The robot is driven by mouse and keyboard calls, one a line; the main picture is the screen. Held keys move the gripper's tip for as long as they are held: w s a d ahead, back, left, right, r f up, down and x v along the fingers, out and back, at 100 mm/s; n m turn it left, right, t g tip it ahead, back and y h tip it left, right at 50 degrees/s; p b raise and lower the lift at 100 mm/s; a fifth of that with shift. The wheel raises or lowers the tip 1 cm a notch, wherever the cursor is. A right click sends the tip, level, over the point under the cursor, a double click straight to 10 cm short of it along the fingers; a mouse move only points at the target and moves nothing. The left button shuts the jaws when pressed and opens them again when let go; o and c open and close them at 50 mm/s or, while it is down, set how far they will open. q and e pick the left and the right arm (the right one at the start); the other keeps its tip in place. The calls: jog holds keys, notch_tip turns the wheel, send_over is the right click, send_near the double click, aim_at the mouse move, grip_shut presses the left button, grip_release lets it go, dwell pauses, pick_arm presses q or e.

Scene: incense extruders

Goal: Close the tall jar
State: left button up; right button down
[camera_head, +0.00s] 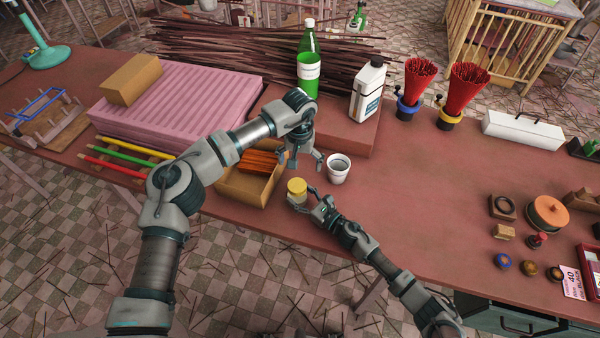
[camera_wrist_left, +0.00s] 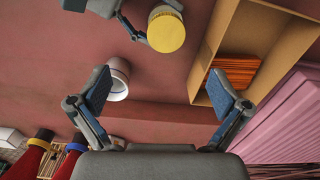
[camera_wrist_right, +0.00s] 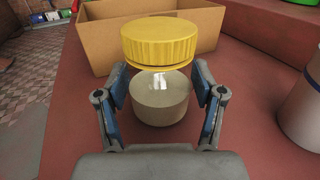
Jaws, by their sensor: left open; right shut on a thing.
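A jar with a pale grey lower body (camera_wrist_right: 160,98) and a ribbed yellow lid (camera_wrist_right: 160,42) stands near the table's front edge; its lid also shows in the head view (camera_head: 297,185) and from above in the left wrist view (camera_wrist_left: 166,32). The lid sits level on top; I cannot tell whether it is tight. My right gripper (camera_head: 302,200) is shut on the jar's body, one finger on each side. My left gripper (camera_head: 306,163) is open and empty above the table, just behind the jar. In the left wrist view its fingers (camera_wrist_left: 152,95) are apart, with nothing between them.
A whitish cup (camera_head: 339,172) stands close right of the jar. A cardboard box (camera_head: 232,188) with orange sticks is at the left. Behind are a green bottle (camera_head: 308,70), a white bottle (camera_head: 368,90) and red stick bundles in holders (camera_head: 465,90).

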pick_arm(q)
jog(key=shift+r, duration=0.8)
pick_arm(e)
jog(key=shift+c, duration=0.2)
grip_release()
jog(key=v, duration=1.2)
jog(key=shift+d, duration=0.1)
jog(key=shift+f, duration=0.1)
